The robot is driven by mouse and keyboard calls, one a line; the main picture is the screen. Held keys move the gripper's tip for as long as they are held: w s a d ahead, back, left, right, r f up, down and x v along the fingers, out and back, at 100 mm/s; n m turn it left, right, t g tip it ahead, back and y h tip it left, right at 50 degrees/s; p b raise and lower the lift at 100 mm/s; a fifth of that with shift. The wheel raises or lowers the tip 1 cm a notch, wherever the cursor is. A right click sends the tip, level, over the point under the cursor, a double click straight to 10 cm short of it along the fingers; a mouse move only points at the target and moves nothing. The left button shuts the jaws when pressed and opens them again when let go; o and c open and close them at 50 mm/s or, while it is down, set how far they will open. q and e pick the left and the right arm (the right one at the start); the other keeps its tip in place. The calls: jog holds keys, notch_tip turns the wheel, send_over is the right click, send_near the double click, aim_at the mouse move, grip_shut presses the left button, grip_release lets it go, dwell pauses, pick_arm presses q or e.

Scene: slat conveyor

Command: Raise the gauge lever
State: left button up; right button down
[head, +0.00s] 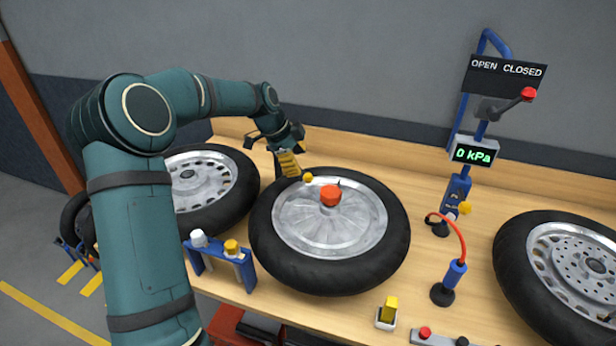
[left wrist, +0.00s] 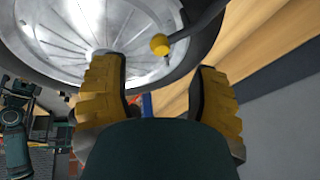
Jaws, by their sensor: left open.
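The gauge post at the right carries a lever with a red knob (head: 528,94). The lever points to the right, in front of the dark sign (head: 505,75) reading "OPEN CLOSED". The gauge display (head: 475,151) below it reads 0 kPa. My left gripper (head: 289,165) is open above the far left edge of the middle wheel (head: 270,262), well to the left of the gauge post. In the left wrist view its yellow-padded fingers (left wrist: 160,80) stand apart. A yellow ball on a bent dark stem (left wrist: 160,45) shows just beyond them. My right gripper is not in view.
A red cap (head: 330,195) sits on the middle wheel's hub. Other wheels lie left (head: 205,185) and right (head: 570,265). A blue holder (head: 218,262) stands at the bench front. A red hose on a blue fitting (head: 455,272) stands between the middle wheel and the right wheel.

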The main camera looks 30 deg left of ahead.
aim_at(306, 175)
pick_arm(q)
jog(key=x, duration=0.7)
jog(key=shift+c, duration=0.2)
grip_shut()
